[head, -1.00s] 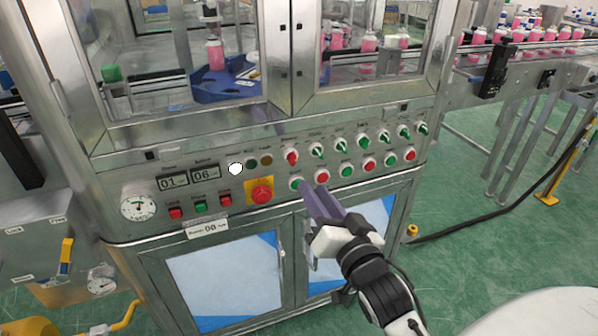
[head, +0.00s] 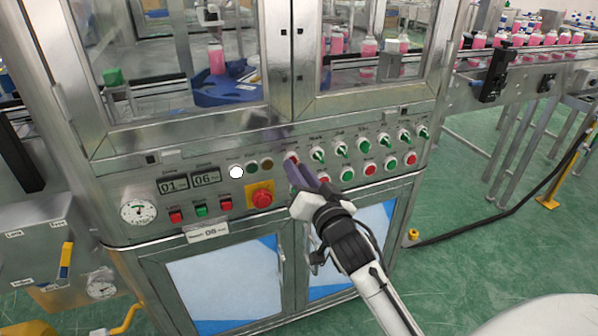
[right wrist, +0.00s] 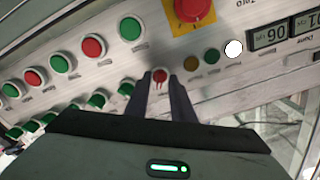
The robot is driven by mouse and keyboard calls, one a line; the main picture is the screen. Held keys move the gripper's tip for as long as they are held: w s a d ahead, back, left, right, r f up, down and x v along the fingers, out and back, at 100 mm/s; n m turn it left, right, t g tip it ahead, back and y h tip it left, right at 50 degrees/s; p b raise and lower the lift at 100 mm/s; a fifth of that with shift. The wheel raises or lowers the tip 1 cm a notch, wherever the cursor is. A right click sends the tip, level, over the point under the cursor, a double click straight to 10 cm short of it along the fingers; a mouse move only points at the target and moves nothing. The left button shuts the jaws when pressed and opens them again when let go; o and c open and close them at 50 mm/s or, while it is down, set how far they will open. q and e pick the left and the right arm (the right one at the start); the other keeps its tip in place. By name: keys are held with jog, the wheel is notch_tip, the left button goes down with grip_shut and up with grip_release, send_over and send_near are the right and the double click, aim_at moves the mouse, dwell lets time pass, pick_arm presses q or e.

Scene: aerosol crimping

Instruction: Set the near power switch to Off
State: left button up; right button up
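The control panel (head: 110,185) of a steel machine carries a top row of rotary switches. The leftmost is a red switch (head: 291,159); the others in that row are green. Its label is too small to read. My right gripper (head: 294,168) is at this red switch, its fingertips just below and over its lower edge. In the right wrist view, the red switch (right wrist: 159,76) lies between the tips of the two fingers, which are apart. I cannot tell whether they touch it. My left gripper is not in view.
A row of red and green push buttons (head: 369,170) lies below the switches. A red emergency stop (head: 261,196) on a yellow plate is to the left. Indicator lamps (head: 252,167) and number displays (head: 173,185) are further left. A conveyor with pink bottles (head: 519,39) runs at upper right.

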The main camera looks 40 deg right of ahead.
grip_shut()
pick_arm(q)
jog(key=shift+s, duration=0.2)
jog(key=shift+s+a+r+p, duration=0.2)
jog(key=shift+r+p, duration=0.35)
jog(key=shift+p, duration=0.55)
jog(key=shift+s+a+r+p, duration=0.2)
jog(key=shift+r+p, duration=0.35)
jog(key=shift+p, duration=0.5)
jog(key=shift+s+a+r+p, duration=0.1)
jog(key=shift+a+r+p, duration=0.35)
jog(key=shift+p, duration=0.65)
pick_arm(e)
jog(key=shift+n, duration=6.1)
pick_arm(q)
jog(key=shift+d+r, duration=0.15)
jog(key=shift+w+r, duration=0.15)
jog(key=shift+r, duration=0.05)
pick_arm(e)
jog(key=shift+o, duration=1.1)
grip_release()
